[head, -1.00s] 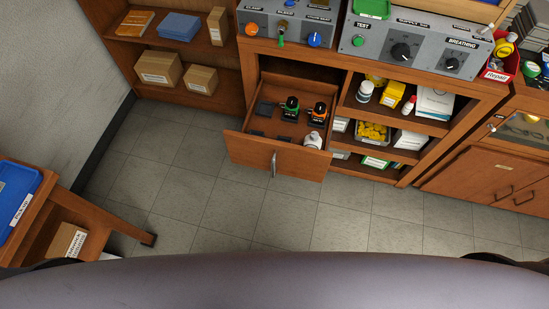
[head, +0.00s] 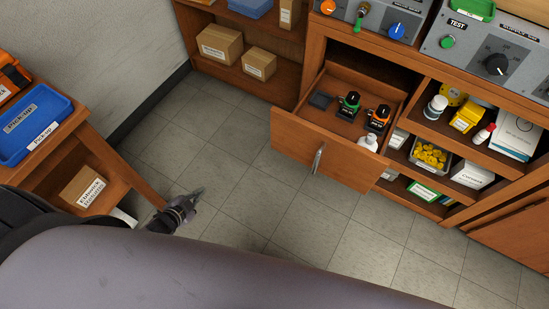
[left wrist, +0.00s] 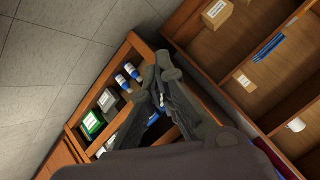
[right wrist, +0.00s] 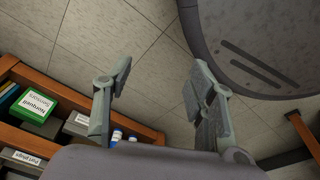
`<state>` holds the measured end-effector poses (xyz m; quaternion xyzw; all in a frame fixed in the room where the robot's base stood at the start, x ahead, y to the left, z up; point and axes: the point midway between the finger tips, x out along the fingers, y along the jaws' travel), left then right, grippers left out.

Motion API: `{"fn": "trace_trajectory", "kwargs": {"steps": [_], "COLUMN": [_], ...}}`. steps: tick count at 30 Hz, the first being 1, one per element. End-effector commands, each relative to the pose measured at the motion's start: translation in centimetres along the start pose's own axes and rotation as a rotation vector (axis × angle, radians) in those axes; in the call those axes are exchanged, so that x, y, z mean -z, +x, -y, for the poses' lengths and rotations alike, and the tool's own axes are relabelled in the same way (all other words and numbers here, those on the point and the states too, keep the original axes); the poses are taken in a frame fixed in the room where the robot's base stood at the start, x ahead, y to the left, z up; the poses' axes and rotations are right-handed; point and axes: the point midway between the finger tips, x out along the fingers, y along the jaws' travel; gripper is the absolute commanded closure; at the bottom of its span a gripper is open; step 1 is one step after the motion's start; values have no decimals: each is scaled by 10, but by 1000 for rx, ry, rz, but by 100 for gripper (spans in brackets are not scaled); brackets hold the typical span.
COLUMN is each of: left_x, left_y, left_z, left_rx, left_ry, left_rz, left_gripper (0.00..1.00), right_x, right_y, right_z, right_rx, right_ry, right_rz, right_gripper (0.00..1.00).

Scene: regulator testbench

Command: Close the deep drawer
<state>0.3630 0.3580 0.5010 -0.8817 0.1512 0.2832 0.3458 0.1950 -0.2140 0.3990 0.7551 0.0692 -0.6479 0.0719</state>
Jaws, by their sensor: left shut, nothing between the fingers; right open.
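The wooden deep drawer (head: 340,171) is pulled out of the bench cabinet and stands open. Its upright metal handle (head: 318,158) is on the front panel. Inside are a green-topped device (head: 348,106), an orange-topped device (head: 378,119) and a white bottle (head: 369,141). My left gripper (head: 192,200) is in front of the drawer, to its left in the head view, apart from the handle. Its fingers are shut and empty in the left wrist view (left wrist: 158,84). My right gripper (right wrist: 160,72) is open and empty above the floor; the head view does not show it.
Cardboard boxes (head: 219,44) sit on a shelf behind left. A side table with a blue tray (head: 33,125) is at the left. The tiled floor (head: 240,190) before the drawer is clear.

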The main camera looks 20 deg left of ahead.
Motion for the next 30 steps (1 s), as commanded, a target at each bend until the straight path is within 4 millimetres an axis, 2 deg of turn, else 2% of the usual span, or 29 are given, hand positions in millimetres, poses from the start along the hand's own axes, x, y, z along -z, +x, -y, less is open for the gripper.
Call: {"fn": "trace_trajectory", "kwargs": {"steps": [1,3,7,9,12,15,18,22,26,30], "left_x": [10,41,102,134,171,197,212,222,232,250], "left_y": [18,24,19,8,-12,-35,-52,-65,-64,-54], "left_z": [17,43,69,72,64,51,39,31,28,20], "left_rx": [35,76,133,154,170,175,173,170,171,174], "left_ry": [90,217,462,595,772,914,1010,1066,1075,1074], "left_rz": [-98,-238,-497,-637,-821,-972,-1076,-1140,-1151,-1151], "left_gripper": [100,100,100,100,100,100,100,100,100,100], "right_x": [10,26,51,62,75,82,87,90,91,92], "right_y": [20,24,26,25,20,13,6,-2,-6,-9], "right_z": [0,-1,-2,-3,-4,-4,-5,-6,-6,-6], "right_rx": [-1,-2,-5,-6,-8,-9,-11,-12,-12,-12], "right_ry": [2,5,10,12,15,17,18,19,20,20], "right_rz": [-13,-25,-46,-57,-71,-81,-88,-91,-94,-94], "right_gripper": [49,49,49,49,49,49,49,49,49,49]}}
